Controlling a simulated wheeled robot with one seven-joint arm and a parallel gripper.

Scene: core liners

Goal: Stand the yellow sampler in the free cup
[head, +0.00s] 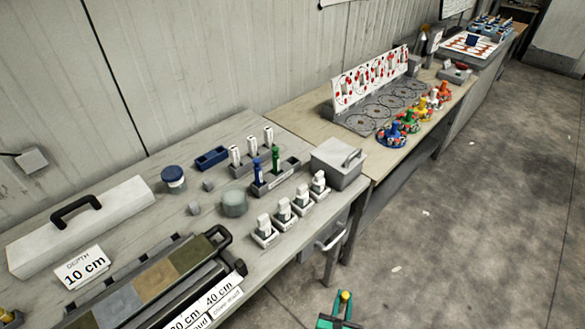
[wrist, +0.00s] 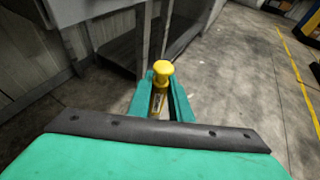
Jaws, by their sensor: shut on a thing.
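The yellow sampler (wrist: 162,72) stands between the two green fingers of my gripper (wrist: 161,106), which is shut on it. In the head view my gripper (head: 338,318) is at the bottom edge, over the floor in front of the bench, and the sampler's yellow knob (head: 346,296) shows between its fingers. The sampler's lower part is hidden. A dark grey cup rack (head: 275,179) on the bench holds a blue sampler (head: 258,171) and a green sampler (head: 276,160). The rack's right end, beside the green sampler, looks empty. My gripper is well apart from the rack.
A grey lidded box (head: 338,165) stands right of the rack. Several white-topped holders (head: 283,210) line the bench's front edge. A round grey-green container (head: 234,203) sits left of the rack. The core tray (head: 150,287) lies at lower left. The floor (head: 450,250) is open.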

